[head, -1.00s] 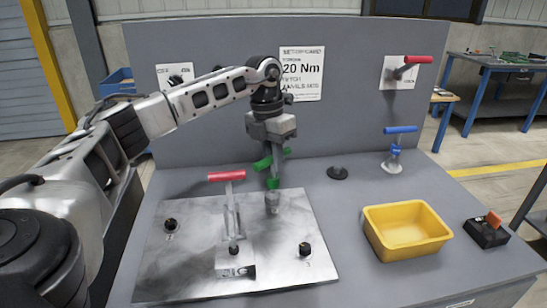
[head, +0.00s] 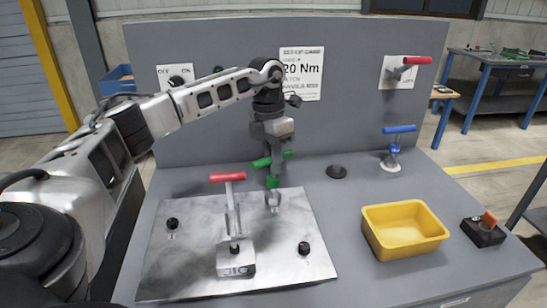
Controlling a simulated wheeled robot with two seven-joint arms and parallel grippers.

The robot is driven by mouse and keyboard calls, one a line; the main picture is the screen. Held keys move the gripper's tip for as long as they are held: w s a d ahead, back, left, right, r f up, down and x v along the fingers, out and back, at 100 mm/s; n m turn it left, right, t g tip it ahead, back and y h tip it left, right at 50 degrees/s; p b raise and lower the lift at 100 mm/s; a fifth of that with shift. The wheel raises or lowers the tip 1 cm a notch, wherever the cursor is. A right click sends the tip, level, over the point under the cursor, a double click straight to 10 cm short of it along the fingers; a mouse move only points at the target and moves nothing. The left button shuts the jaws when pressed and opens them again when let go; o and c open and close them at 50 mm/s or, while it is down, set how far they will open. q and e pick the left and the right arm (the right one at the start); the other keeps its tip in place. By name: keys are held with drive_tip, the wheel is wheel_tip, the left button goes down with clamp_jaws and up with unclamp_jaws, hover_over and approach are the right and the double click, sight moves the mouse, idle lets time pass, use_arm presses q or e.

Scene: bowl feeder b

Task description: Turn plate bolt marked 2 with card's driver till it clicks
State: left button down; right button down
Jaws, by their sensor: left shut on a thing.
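My left gripper (head: 272,150) is shut on the green-handled driver (head: 272,182) and holds it upright over the back right part of the metal plate (head: 190,262). The driver's grey lower end (head: 273,199) is at the plate, and any bolt under it is hidden. Black bolts show at the plate's left (head: 172,223) and front right (head: 304,248). Bolt marks are too small to read. The card (head: 302,72) on the back panel reads 20 Nm; its other lines are blurred. My right gripper is not in view.
A red-handled upright tool or clamp (head: 228,177) stands on the plate left of the driver. A blue-handled driver (head: 399,130) stands at back right, near an empty black holder (head: 337,171). A yellow bin (head: 404,231) and a black box with an orange switch (head: 483,231) sit right.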

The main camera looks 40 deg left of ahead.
use_arm(q)
drive_tip(key=shift+r+n, duration=0.1)
drive_tip(key=shift+n, duration=1.1)
drive_tip(key=shift+r, duration=2.3)
